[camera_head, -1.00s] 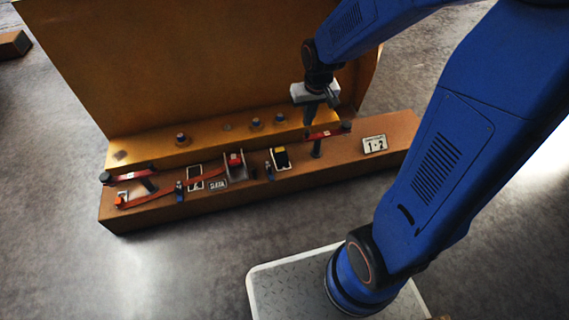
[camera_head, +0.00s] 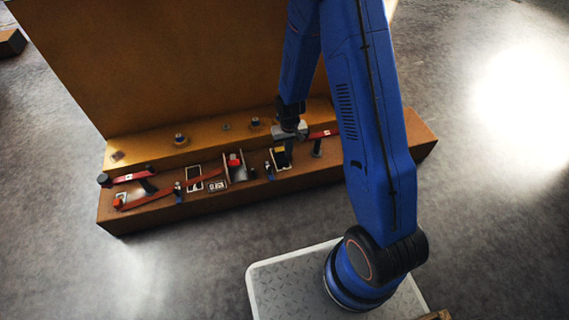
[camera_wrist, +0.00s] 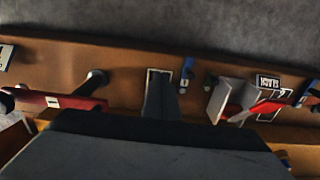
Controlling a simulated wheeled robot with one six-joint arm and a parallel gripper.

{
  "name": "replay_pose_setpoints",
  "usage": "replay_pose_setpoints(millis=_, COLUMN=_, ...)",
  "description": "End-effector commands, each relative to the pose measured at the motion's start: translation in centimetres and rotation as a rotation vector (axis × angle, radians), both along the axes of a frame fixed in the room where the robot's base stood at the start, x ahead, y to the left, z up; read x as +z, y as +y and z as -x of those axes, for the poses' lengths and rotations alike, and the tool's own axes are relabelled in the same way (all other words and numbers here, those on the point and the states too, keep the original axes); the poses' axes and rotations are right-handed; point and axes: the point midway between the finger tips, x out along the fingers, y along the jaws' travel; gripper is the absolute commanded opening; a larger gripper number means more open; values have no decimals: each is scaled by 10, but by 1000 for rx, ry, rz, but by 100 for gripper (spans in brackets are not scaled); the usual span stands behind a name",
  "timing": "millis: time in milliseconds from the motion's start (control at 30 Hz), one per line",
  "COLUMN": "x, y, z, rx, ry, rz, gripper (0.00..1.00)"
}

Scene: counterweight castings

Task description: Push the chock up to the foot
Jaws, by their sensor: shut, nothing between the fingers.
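A small yellow and dark block (camera_head: 279,150), which looks like the chock, sits at a white-outlined patch (camera_head: 282,166) on the brown beam. Behind it runs the golden ledge (camera_head: 150,156) at the bottom of the big casting, which looks like the foot. My gripper (camera_head: 288,153) points down, shut and empty, right beside the block. I cannot tell whether it touches. In the wrist view my shut fingers (camera_wrist: 160,85) reach over the outlined patch (camera_wrist: 152,73), and the block is hidden there.
A grey channel with a red piece (camera_head: 235,160) stands left of the block. A small blue-based post (camera_head: 267,168) stands between them. Red bars lie at the right (camera_head: 322,134) and left (camera_head: 130,177). Bolts (camera_head: 180,140) stand on the ledge.

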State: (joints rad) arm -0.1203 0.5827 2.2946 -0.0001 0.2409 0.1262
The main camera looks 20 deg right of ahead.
Motion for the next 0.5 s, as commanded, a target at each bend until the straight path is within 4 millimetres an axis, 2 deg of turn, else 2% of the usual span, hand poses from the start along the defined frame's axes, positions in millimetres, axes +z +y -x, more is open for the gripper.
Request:
replay_pose_setpoints(millis=33, x=-13, y=1, z=1, rx=0, ry=11, rz=1, gripper=0)
replay_pose_setpoints(millis=133, x=-29, y=3, z=2, rx=0, ry=19, rz=2, gripper=0)
replay_pose_setpoints(millis=500, x=-56, y=4, z=2, rx=0, ry=25, rz=3, gripper=0)
